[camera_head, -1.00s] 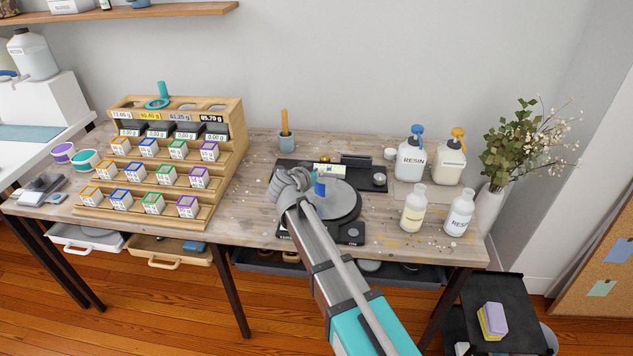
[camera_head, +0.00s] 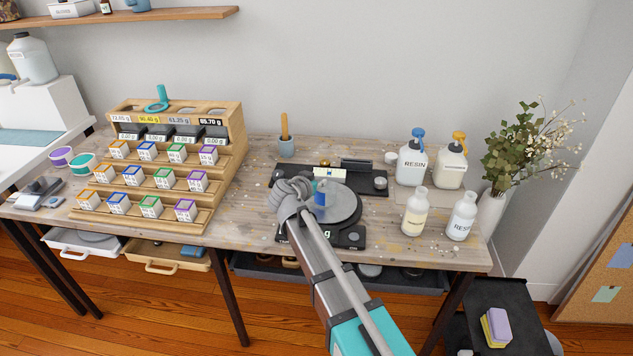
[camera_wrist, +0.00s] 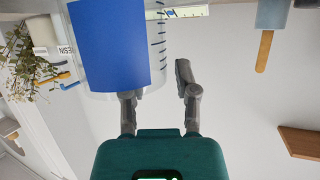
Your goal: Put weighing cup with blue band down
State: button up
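The weighing cup with the blue band (camera_head: 320,191) is a small clear cup over the round plate of the black scale (camera_head: 345,207). In the wrist view the cup (camera_wrist: 108,45) shows close up, with dark graduation marks beside its blue band. My gripper (camera_wrist: 156,80) looks open. The right finger stands apart from the cup's edge, with a visible gap. The left fingertip is hidden by the cup. In the head view my gripper (camera_head: 307,192) is just left of the cup, and its fingers are hard to make out.
A wooden stepped rack (camera_head: 150,180) with several small boxes stands at left. Resin bottles (camera_head: 412,160) and a vase (camera_head: 489,205) stand at right.

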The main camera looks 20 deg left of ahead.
jog(key=shift+r, duration=0.1)
dwell(0.3)
jog(key=shift+r, duration=0.1)
jog(key=p+v, duration=0.5)
jog(key=v, duration=0.7)
dwell(0.7)
